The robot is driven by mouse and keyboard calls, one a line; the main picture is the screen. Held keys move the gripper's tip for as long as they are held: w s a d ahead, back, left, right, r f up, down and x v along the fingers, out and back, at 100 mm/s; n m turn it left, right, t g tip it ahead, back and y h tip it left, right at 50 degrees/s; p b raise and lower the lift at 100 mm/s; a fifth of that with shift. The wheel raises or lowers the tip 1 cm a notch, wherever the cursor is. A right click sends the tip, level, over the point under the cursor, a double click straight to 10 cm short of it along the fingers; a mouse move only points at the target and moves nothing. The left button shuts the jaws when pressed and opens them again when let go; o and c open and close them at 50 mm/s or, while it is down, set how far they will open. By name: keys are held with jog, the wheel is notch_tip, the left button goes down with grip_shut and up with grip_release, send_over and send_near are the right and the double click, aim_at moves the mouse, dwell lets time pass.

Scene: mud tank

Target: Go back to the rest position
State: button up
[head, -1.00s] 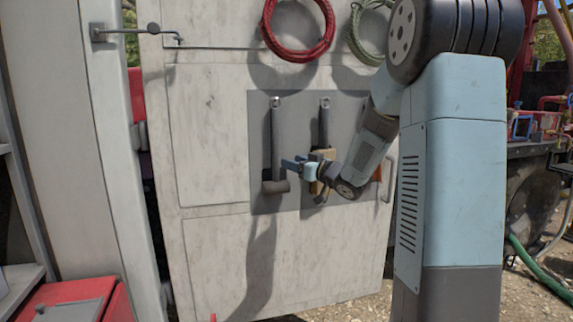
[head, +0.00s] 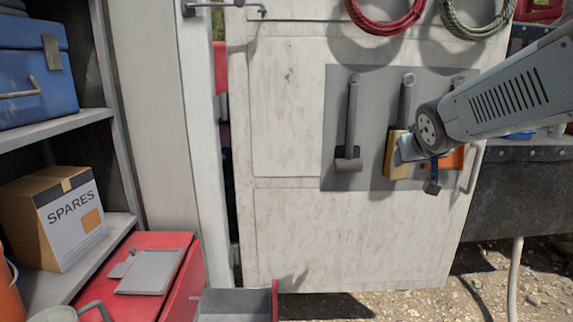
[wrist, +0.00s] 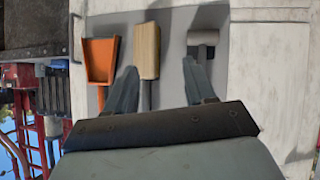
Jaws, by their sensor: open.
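My gripper (wrist: 161,85) is open, and its two blue-grey fingers reach up the wrist view with nothing between the tips. In the head view my gripper (head: 424,168) is in front of the grey tool panel (head: 336,95), by its right-hand tools. A dark hammer-like tool (head: 348,163) hangs at the left of the panel. A wooden-headed tool (head: 395,156) hangs in the middle, partly covered by my gripper. An orange scoop (head: 452,158) hangs at the right, mostly hidden; it shows plainly in the wrist view (wrist: 100,62).
A red hose coil (head: 385,28) and a green one (head: 476,24) hang above. A shelf at left holds a blue toolbox (head: 30,75) and a SPARES box (head: 70,215). Gravel lies at lower right.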

jog(key=s+a+f+g+y, duration=0.1)
jog(key=s+a+f+g, duration=0.1)
jog(key=s, duration=0.7)
jog(key=s+a+f+g+y, duration=0.1)
jog(key=s+a+f+g, duration=0.1)
jog(key=s, duration=0.8)
jog(key=shift+a+f+g, duration=0.3)
jog(key=shift+a+g, duration=0.15)
jog(key=shift+g, duration=0.25)
jog(key=shift+c, duration=0.5)
jog(key=shift+c, duration=0.6)
jog(key=shift+w+a, duration=0.1)
jog(key=shift+a, duration=0.05)
